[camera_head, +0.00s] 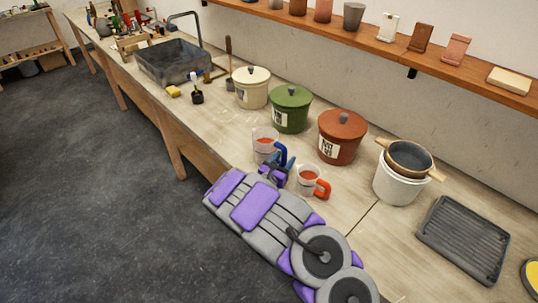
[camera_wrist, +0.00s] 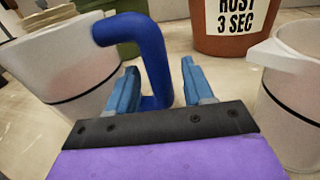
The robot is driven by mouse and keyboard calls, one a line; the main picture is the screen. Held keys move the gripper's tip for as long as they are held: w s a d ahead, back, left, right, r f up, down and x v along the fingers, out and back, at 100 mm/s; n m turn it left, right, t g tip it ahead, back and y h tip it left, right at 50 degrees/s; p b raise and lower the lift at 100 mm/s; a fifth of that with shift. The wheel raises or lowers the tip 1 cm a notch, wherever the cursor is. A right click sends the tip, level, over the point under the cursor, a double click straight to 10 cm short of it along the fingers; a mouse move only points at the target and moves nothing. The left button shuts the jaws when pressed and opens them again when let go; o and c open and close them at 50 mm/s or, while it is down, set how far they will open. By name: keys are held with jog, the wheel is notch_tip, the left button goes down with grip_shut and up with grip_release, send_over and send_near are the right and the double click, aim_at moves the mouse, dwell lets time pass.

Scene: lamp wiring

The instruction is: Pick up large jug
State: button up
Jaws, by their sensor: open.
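The large jug (camera_head: 264,146) is a pale, see-through vessel with a blue handle, upright on the bench; reddish contents show in it. In the wrist view the jug (camera_wrist: 62,72) fills the left side, with a dark line round it. Its blue handle (camera_wrist: 153,52) shows between the two blue fingers of my gripper (camera_wrist: 160,72). My gripper (camera_head: 273,171) is open, with one finger on each side of the handle in the picture. I cannot tell whether either finger touches it. A smaller jug (camera_head: 308,180) with a red-orange handle stands to the right.
Lidded cream (camera_head: 252,88), green (camera_head: 291,109) and rust-red (camera_head: 342,136) pots stand behind the jugs. A white bucket (camera_head: 398,182) holding a bowl and a dark ribbed tray (camera_head: 463,238) are to the right. The smaller jug (camera_wrist: 290,95) is close to my gripper's right.

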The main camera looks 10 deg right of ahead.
jog(key=shift+w+a, duration=0.1)
jog(key=shift+w, duration=0.05)
jog(key=shift+d, duration=0.3)
jog(key=c, duration=0.5)
jog(key=shift+a, duration=0.15)
grip_shut()
dwell(0.4)
